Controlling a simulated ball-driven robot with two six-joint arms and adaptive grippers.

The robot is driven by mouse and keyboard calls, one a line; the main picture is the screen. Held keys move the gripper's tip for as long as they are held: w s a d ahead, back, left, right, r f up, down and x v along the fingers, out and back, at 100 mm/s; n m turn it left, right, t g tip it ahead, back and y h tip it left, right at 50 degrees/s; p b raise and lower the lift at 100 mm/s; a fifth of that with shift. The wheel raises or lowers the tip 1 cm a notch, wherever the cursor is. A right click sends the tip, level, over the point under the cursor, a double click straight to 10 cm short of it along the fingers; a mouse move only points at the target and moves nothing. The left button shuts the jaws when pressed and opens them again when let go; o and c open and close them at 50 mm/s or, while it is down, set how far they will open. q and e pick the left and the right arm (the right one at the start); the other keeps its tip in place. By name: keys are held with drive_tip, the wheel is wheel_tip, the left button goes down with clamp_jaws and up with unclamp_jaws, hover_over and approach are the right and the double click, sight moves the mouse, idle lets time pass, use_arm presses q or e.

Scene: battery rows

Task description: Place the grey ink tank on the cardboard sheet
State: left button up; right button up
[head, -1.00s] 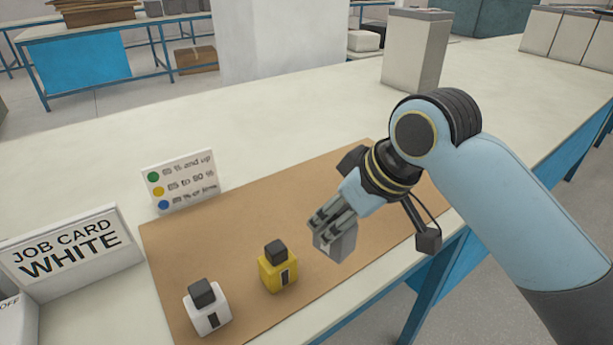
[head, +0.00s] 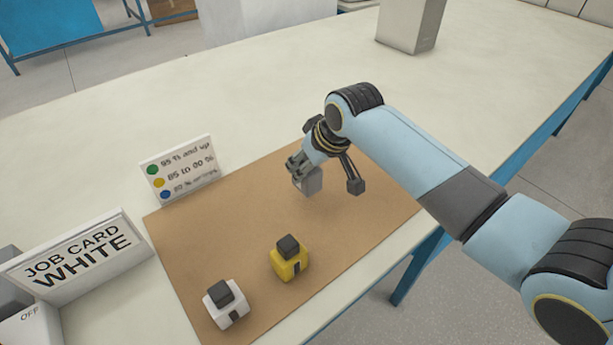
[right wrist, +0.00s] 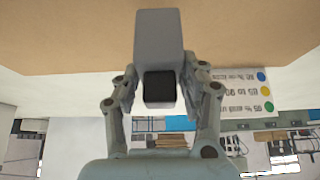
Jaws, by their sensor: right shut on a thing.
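The grey ink tank (head: 311,184) is a small grey block, held above the far part of the brown cardboard sheet (head: 225,240). My right gripper (head: 298,168) is shut on it. In the right wrist view the grey tank (right wrist: 159,40) sits between the fingers of the right gripper (right wrist: 160,85), its black cap toward the palm and the cardboard (right wrist: 60,35) beyond. A yellow ink tank (head: 289,264) and a white ink tank (head: 228,309), both with black caps, stand on the near part of the sheet. My left gripper is out of view.
A colour-coded sign (head: 181,170) stands by the sheet's left edge. A job card reading WHITE (head: 80,262) stands at the left. A grey box (head: 408,25) stands on the table's far side. The sheet's middle and right are clear.

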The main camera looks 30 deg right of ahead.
sight(307, 176)
wheel_tip(307, 176, down, 3)
drive_tip(key=shift+w+f, duration=0.1)
drive_tip(key=shift+f, duration=0.4)
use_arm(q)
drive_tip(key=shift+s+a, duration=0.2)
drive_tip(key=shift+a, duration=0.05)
use_arm(e)
drive_tip(key=shift+f, duration=0.15)
drive_tip(key=o, duration=1.3)
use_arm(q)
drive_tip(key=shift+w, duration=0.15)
use_arm(e)
drive_tip(key=shift+r, duration=0.4)
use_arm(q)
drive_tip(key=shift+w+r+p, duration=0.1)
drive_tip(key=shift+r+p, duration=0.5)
use_arm(e)
drive_tip(key=v, duration=1.1)
drive_tip(key=shift+s+r, duration=0.2)
drive_tip(key=shift+s, duration=0.1)
